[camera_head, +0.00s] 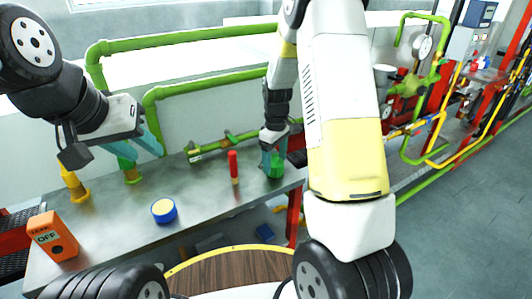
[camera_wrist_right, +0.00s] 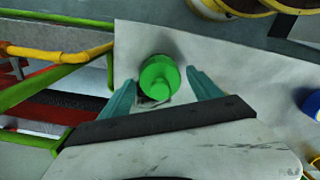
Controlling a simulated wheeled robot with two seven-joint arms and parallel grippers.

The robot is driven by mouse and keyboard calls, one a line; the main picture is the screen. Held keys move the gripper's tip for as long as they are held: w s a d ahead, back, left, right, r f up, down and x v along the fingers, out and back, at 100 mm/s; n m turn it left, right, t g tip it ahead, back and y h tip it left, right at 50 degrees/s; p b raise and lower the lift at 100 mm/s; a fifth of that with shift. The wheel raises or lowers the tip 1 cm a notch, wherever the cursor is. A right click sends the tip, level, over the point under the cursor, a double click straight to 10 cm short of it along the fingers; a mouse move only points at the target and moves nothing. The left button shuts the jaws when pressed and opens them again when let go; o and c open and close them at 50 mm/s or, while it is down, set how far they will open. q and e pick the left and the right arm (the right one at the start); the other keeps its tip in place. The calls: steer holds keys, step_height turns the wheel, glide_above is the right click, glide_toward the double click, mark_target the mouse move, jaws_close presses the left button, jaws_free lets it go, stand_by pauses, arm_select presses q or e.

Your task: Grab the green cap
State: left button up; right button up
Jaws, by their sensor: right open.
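The green cap (camera_head: 277,169) stands near the right end of the grey metal table, partly hidden by my right gripper in the head view. My right gripper (camera_head: 272,158) is just above the cap and open. In the wrist view its two teal fingers (camera_wrist_right: 162,95) are on either side of the cap, with a visible gap to each.
Green pipes (camera_head: 190,90) run behind. The table's middle front is clear.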

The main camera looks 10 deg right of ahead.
steer(key=shift+f, duration=0.8)
steer(key=c, duration=1.3)
steer(key=shift+r, duration=0.15)
